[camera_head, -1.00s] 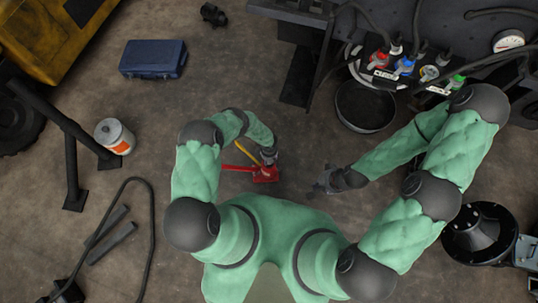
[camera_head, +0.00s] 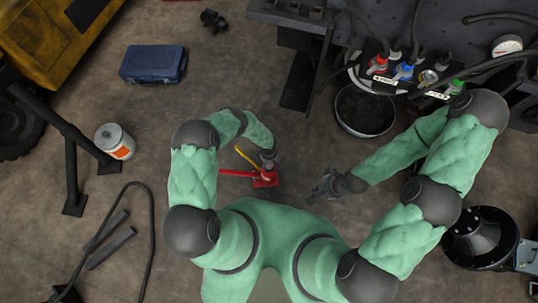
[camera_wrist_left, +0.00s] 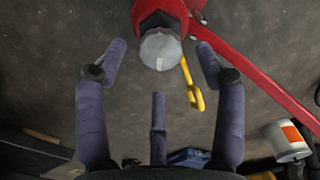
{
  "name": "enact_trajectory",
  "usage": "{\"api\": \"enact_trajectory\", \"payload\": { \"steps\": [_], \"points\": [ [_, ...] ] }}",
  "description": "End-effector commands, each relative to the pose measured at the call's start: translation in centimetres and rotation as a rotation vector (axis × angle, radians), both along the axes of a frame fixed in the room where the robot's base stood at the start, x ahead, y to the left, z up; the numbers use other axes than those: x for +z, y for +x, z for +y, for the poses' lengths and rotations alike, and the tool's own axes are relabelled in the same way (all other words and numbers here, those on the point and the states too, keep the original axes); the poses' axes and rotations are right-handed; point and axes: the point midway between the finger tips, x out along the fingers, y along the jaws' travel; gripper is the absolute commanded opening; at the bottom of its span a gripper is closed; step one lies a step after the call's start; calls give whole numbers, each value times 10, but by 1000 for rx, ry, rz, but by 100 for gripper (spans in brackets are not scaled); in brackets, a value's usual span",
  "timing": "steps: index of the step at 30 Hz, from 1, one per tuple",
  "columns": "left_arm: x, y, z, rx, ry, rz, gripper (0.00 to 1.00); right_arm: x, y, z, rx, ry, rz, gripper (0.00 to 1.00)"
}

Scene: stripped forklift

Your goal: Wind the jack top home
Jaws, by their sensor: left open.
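The red jack (camera_head: 265,181) stands on the floor in front of me, with a long red handle (camera_head: 235,173) to its left and a yellow part (camera_head: 246,158) beside it. In the left wrist view, the round grey jack top (camera_wrist_left: 160,51) sits at the end of the red jack body (camera_wrist_left: 158,12). My left gripper (camera_head: 268,160) is over the jack. In the left wrist view its purple fingers (camera_wrist_left: 161,48) are open, one on each side of the jack top, with visible gaps. The yellow hooked part (camera_wrist_left: 192,86) shows below the top. My right gripper (camera_head: 322,187) is right of the jack, its fingers too small to judge.
A white can with an orange label (camera_head: 115,141) stands at left, near black stands. A blue case (camera_head: 153,62) lies at upper left. A round black pan (camera_head: 365,110) lies by the forklift at upper right. Floor around the jack is mostly clear.

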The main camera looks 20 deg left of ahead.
Motion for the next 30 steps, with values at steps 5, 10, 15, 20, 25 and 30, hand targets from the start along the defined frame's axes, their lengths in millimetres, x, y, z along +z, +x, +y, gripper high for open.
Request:
{"api": "enact_trajectory", "payload": {
  "steps": [5,10,15,20,25,30],
  "points": [
    [21,1,0,-1,0,-1,70,0,0,0,0,0,0,0],
    [41,1,0,-1,0,-1,70,0,0,0,0,0,0,0],
    [61,1,0,0,0,-1,70,0,0,0,0,0,0,0],
    [77,1,0,-1,0,0,70,0,0,0,0,0,0,0],
    [87,0,0,-1,-1,1,70,0,0,0,0,0,0,0],
    [90,-1,0,0,0,2,70,0,0,0,0,0,0,0]
  ]
}}
